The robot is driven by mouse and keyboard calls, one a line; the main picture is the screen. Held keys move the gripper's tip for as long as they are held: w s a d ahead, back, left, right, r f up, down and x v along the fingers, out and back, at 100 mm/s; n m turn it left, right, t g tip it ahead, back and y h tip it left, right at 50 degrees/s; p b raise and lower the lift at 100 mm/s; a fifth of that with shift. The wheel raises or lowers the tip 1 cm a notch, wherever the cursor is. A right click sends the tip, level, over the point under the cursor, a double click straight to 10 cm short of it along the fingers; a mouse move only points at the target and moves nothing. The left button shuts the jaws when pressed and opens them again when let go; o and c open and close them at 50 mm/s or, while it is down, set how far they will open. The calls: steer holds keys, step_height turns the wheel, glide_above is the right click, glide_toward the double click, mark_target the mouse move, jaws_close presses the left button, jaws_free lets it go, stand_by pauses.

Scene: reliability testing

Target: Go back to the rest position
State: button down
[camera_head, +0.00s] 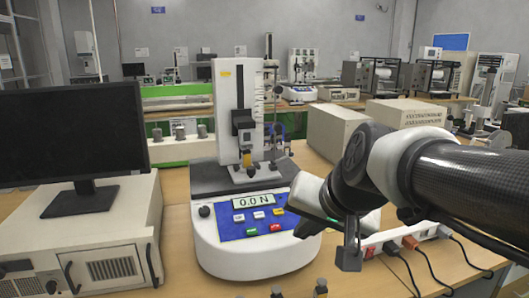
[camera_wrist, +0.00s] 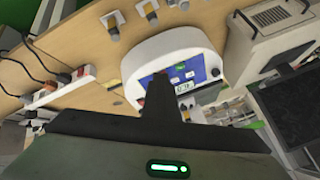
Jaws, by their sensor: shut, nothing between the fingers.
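My gripper (camera_head: 308,227) is at the right of the force tester in the head view, at the end of my black arm. In the wrist view its dark fingers (camera_wrist: 158,88) are together with nothing between them. The force tester (camera_head: 262,245) is a white machine with a blue control panel, a display reading 0.0 N and an upright column. It stands on the wooden table (camera_head: 362,280). In the wrist view the tester's base (camera_wrist: 190,42) lies beyond the fingers, which cover part of its panel. Whether the fingers touch it cannot be told.
A black monitor (camera_head: 70,135) sits on a beige computer case (camera_head: 105,240) at the left. A white power strip (camera_head: 395,240) with plugs and cables lies near my arm. Small metal grips (camera_head: 320,287) stand at the table's front. Beige boxes (camera_head: 338,132) stand behind.

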steer(key=s+d+f+n+g+h, duration=0.1)
steer(key=s+d+f+n, duration=0.15)
steer(key=s, duration=0.35)
steer(key=s+d+f+n+g+h, duration=0.1)
steer(key=s+d+f+h, duration=0.1)
steer(key=s+d, duration=0.3)
step_height(320, 180, up, 24)
steer(key=s+p, duration=0.1)
steer(key=p, duration=2.3)
steer(key=shift+a, duration=0.45)
steer(key=shift+s+m, duration=0.1)
steer(key=shift+m, duration=0.15)
